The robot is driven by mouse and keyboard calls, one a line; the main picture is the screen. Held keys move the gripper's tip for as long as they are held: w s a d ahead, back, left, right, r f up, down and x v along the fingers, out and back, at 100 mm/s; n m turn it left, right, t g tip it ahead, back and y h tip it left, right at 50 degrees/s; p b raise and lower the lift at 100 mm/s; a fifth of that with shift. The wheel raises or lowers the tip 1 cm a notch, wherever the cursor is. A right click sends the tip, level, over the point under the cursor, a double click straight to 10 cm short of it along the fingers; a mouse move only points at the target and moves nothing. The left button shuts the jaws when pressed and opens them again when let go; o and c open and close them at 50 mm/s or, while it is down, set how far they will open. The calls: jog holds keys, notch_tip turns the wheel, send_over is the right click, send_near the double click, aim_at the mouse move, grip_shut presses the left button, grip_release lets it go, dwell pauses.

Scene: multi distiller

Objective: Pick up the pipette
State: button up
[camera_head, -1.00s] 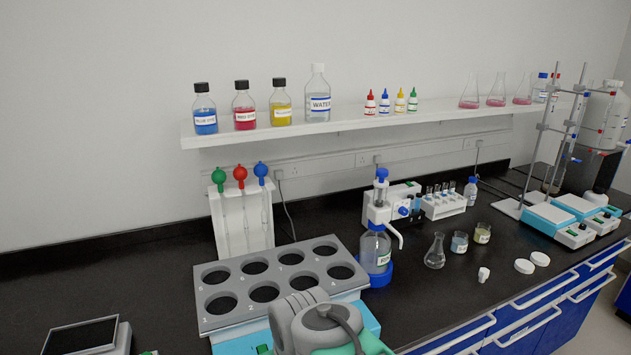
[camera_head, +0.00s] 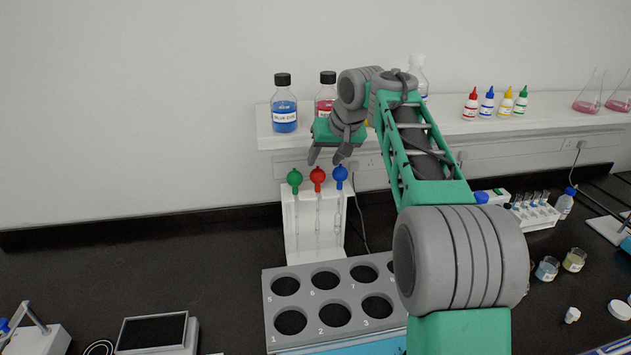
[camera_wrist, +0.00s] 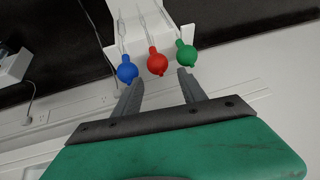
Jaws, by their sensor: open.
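Three pipettes with coloured bulbs hang upright in a white rack (camera_head: 297,232): the green-bulb pipette (camera_head: 295,178), the red-bulb pipette (camera_head: 317,176) and the blue-bulb pipette (camera_head: 341,175). My gripper (camera_head: 326,160) is open and empty, just above the bulbs and pointing down. In the wrist view the order is reversed: blue bulb (camera_wrist: 127,72), red bulb (camera_wrist: 158,63), green bulb (camera_wrist: 187,54). The gap between the fingertips (camera_wrist: 159,76) lines up with the red bulb, which appears just beyond them. No contact is visible.
A grey block with numbered round holes (camera_head: 306,307) stands in front of the rack. A wall shelf (camera_head: 272,138) with a blue-dye bottle (camera_head: 284,108) and other bottles is close behind my gripper. A scale (camera_head: 152,332) stands at lower left. The bench left of the rack is clear.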

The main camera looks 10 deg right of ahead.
aim_at(319, 171)
jog(key=p+x, duration=0.1)
jog(key=x, duration=0.5)
jog(key=shift+d+f, duration=0.1)
jog(key=shift+c, duration=0.6)
jog(key=c, duration=0.4)
